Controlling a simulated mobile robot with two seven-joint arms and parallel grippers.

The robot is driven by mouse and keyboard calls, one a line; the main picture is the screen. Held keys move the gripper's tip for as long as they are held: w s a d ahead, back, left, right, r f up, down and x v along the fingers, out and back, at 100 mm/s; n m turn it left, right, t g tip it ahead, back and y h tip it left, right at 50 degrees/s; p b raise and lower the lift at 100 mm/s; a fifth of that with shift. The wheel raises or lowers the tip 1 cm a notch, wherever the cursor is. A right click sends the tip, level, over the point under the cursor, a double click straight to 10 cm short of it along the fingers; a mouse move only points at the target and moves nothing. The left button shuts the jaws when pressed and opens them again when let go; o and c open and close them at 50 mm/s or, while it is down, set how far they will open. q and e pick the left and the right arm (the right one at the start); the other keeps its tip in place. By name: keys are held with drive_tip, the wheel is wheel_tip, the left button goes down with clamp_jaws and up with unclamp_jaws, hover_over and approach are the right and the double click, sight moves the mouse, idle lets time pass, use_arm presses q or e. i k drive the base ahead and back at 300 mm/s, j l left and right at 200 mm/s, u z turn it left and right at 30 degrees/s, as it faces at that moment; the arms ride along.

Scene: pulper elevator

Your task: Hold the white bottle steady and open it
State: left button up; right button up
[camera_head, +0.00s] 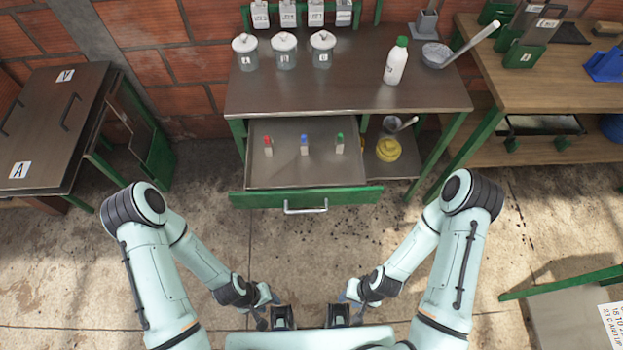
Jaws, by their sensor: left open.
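The white bottle (396,66) stands upright on the brown worktop, right of its middle. Its green cap (402,41) is on top. My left gripper (282,318) is at the bottom of the view, near my body, open and empty. My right gripper (338,316) is just right of it, also close to my body. Its fingers are too small and dark to tell whether they are open. Both grippers are far from the bottle, with the open drawer and floor between.
The green-fronted drawer (265,200) stands open under the worktop (290,100), holding three small items with red, blue and green tops.

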sight(398, 56)
drive_tip(key=l+u, duration=0.2)
drive_tip(key=u, duration=0.2)
drive_tip(key=l+u, duration=0.25)
drive_tip(key=u, duration=0.2)
drive_tip(key=l+u, duration=0.2)
drive_tip(key=u, duration=0.2)
drive_tip(key=k+l+u, duration=0.15)
drive_tip(key=l, duration=0.2)
drive_tip(key=k+l+u, duration=0.1)
drive_tip(key=l, duration=0.25)
drive_tip(key=k+l+u, duration=0.15)
drive_tip(key=l, duration=0.15)
